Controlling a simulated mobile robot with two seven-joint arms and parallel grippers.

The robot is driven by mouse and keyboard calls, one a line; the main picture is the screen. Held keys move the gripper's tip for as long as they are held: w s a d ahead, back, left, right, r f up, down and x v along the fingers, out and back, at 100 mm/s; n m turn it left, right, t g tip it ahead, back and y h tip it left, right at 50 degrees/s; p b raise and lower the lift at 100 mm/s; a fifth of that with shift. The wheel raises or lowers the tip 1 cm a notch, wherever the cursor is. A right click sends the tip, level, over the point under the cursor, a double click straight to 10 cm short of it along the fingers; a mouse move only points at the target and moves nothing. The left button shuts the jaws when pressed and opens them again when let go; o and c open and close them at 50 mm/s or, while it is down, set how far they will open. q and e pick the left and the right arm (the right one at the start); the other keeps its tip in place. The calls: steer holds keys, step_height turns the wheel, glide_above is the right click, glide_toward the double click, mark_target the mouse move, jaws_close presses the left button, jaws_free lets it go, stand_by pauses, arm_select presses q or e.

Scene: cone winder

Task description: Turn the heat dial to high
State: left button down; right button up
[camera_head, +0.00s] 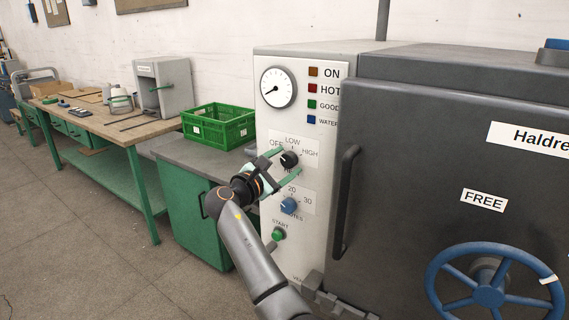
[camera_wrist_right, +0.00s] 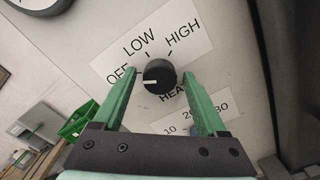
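The heat dial (camera_head: 289,159) is a round black knob on the white control panel, marked OFF, LOW and HIGH. In the right wrist view the dial (camera_wrist_right: 160,76) has a white mark on its left side, towards OFF. My right gripper (camera_head: 291,160) is at the panel with its green fingers on either side of the dial. In the right wrist view the gripper (camera_wrist_right: 162,77) is open, with a small gap between each finger and the knob. My left gripper is not in view.
Below are a blue dial (camera_head: 288,205) and a green start button (camera_head: 279,234). A dark door with a vertical handle (camera_head: 345,200) and blue wheel (camera_head: 488,290) stands right. A green crate (camera_head: 218,126) sits on the cabinet left. A gauge (camera_head: 278,87) is above.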

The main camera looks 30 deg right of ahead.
jaws_close()
stand_by(0.4)
